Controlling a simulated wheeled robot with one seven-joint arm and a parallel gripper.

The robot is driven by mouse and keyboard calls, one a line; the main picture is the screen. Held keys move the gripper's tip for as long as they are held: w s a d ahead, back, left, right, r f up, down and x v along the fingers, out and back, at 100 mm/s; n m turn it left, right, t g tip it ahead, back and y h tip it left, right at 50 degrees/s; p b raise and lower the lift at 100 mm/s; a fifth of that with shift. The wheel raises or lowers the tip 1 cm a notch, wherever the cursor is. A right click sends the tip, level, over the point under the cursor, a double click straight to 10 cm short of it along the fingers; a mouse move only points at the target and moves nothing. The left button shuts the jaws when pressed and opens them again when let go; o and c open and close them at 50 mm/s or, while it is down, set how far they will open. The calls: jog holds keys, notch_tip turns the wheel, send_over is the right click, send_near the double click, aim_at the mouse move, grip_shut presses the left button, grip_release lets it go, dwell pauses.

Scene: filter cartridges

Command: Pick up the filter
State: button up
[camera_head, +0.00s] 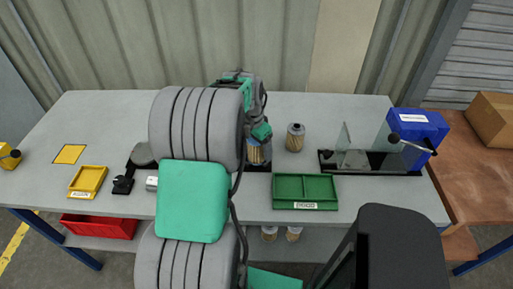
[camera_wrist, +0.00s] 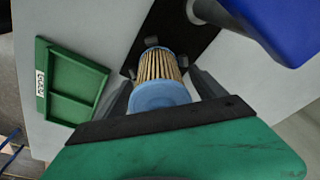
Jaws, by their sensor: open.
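A filter with tan pleats and a blue end cap (camera_wrist: 158,72) stands on a black plate (camera_wrist: 190,25) in the wrist view. In the head view this filter (camera_head: 256,154) is partly hidden by my gripper and arm. My gripper (camera_wrist: 162,88) is open, with one dark finger on each side of the filter. I cannot tell whether either finger touches it. A second filter with a grey top (camera_head: 295,138) stands on the bench to the right of my gripper.
A green divided tray (camera_head: 305,205) lies just right and in front. A clear-panelled fixture with a blue block (camera_head: 418,128) stands further right. A yellow tray (camera_head: 88,182) and small dark parts (camera_head: 123,184) are on the left. More filters (camera_head: 269,234) are below the bench top.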

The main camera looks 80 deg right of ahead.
jog(key=shift+c, duration=0.4)
jog(key=c, duration=1.4)
jog(key=shift+o, duration=0.2)
